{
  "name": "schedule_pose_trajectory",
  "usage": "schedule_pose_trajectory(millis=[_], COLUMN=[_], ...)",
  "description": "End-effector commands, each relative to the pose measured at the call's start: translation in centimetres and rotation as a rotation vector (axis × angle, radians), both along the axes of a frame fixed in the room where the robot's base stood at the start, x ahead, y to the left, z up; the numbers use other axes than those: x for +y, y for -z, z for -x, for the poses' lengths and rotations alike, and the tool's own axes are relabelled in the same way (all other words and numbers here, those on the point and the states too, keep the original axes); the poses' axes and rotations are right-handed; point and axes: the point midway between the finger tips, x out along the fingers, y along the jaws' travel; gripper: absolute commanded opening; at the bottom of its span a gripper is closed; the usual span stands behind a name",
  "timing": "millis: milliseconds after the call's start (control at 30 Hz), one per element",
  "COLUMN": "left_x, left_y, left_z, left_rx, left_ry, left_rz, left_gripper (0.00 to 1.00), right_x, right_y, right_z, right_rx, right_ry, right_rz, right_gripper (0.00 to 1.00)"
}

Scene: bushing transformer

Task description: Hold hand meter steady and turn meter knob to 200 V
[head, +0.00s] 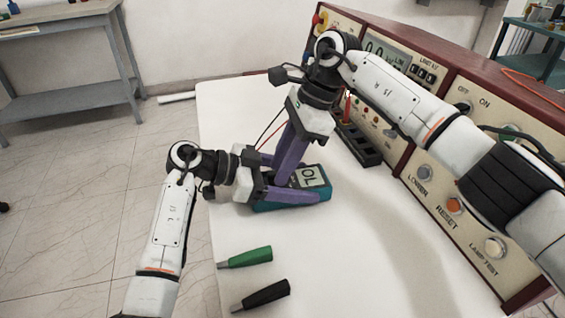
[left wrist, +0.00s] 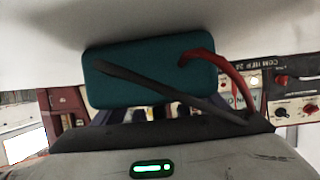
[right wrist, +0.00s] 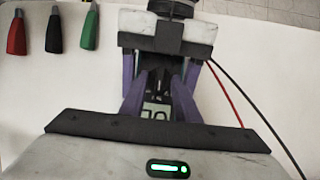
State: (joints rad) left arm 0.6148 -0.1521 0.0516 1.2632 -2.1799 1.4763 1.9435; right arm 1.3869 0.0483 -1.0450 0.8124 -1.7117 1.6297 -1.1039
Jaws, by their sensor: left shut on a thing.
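The teal hand meter (head: 265,207) lies over the white table, its screen reading OL. My left gripper (head: 315,196) is shut on the meter, its purple fingers along the sides. The meter's teal end shows in the left wrist view (left wrist: 150,75), with a black and a red lead in front. My right gripper (head: 284,182) reaches down from above with its fingertips at the meter's face. In the right wrist view its fingers (right wrist: 158,92) flank the dark knob area above the screen (right wrist: 156,111). The knob setting is hidden, and I cannot tell whether the fingers grip the knob.
A green-handled probe (head: 245,257) and a black-handled one (head: 261,295) lie on the near table. A red-handled one shows in the right wrist view (right wrist: 17,34). The control panel (head: 425,172) stands along the right, behind my right arm. The table's front right is clear.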

Motion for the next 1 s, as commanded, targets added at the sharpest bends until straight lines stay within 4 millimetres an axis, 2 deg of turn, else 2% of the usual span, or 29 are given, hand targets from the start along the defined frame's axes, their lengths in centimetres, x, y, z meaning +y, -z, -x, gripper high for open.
schedule_pose_trajectory(millis=[167,367,733,1000], left_x=[0.01,0.01,0.01,0.01], left_y=[-0.01,-0.01,-0.01,0.00], left_z=[-0.02,-0.02,-0.01,0.00], left_rx=[0.001,0.001,0.000,0.000], left_ry=[-0.001,-0.001,0.000,0.000], left_rz=[0.000,0.000,0.000,0.000], left_gripper=[0.32,0.32,0.32,0.32], right_x=[0.01,-0.02,-0.15,-0.27], right_y=[0.02,0.01,0.00,0.02], right_z=[0.00,0.01,-0.02,0.13], right_rx=[0.000,0.000,-0.002,-0.004], right_ry=[0.000,0.000,0.039,0.202], right_rz=[0.000,0.001,0.004,0.004], right_gripper=[0.29,0.00,0.00,0.00])
